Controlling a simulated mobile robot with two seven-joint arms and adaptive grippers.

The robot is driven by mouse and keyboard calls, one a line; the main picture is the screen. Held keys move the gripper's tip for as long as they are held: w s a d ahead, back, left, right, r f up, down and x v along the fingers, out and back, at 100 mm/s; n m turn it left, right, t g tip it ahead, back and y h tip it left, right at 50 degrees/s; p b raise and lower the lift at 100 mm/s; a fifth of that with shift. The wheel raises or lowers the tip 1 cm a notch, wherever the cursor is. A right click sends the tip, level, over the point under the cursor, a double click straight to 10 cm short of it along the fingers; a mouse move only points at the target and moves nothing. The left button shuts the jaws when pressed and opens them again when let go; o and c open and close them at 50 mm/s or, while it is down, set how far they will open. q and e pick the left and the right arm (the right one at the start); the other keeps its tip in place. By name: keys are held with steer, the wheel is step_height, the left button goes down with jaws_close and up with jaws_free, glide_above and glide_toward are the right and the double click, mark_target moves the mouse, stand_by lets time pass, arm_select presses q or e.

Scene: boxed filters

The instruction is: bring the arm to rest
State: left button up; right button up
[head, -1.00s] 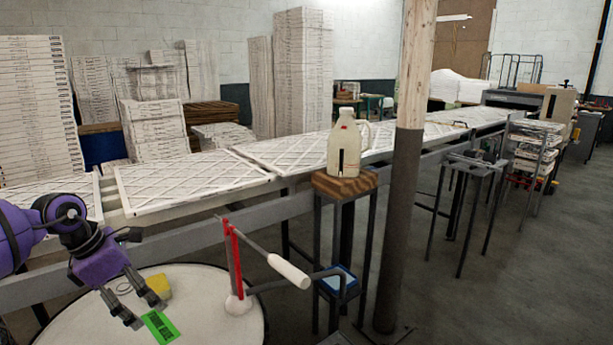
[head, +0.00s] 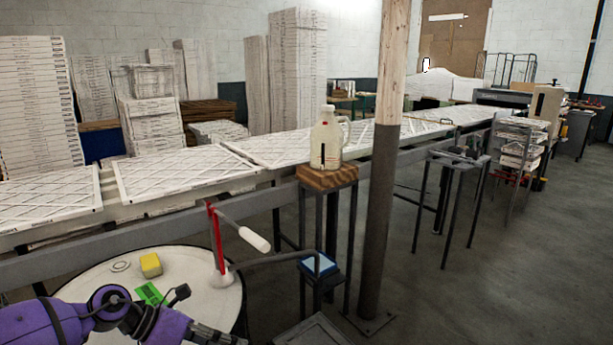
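My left arm is purple and comes in low from the left, over the near side of the round white drum top (head: 85,280). My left gripper (head: 222,336) is at the bottom edge of the head view, pointing right. Its fingers are partly cut off, so its opening cannot be told, and no object shows at it. A green label (head: 149,293) lies on the drum top behind my arm, partly hidden by it. A yellow block (head: 151,265) sits just beyond the label. My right gripper is not in view.
A red upright (head: 216,238) with a white-handled bar (head: 254,239) stands at the drum's right side. A jug (head: 327,140) stands on a wooden block (head: 327,175) beside a post (head: 377,220). A conveyor with filters (head: 185,168) runs behind.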

arm_select(q)
steer(key=s+d+f+n+t+h+p, duration=0.1)
steer(key=s+d+f+n+t+h, duration=0.1)
steer(key=s+d+n+t, duration=0.4)
steer(key=s+d+f+n+t+h, duration=0.15)
steer(key=d+n, duration=0.25)
steer(key=n, duration=0.4)
steer(key=s+a+f+n+y, duration=0.4)
steer(key=s+f+n, duration=0.2)
steer(key=s+n, duration=0.2)
steer(key=s+a+f+n+y+p, duration=0.1)
steer(key=s+a+f+n+y, duration=0.2)
steer(key=s+f+n, duration=0.3)
steer(key=s+a+f+n+y+p, duration=0.1)
steer(key=s+a+f+n+y, duration=0.3)
steer(key=s+n, duration=0.7)
step_height(320, 180, down, 2)
steer(key=n+y, duration=0.2)
steer(key=n, duration=0.1)
steer(key=shift+s+a+f+g, duration=0.15)
steer(key=shift+s+a+g, duration=0.05)
steer(key=shift+a+g, duration=0.15)
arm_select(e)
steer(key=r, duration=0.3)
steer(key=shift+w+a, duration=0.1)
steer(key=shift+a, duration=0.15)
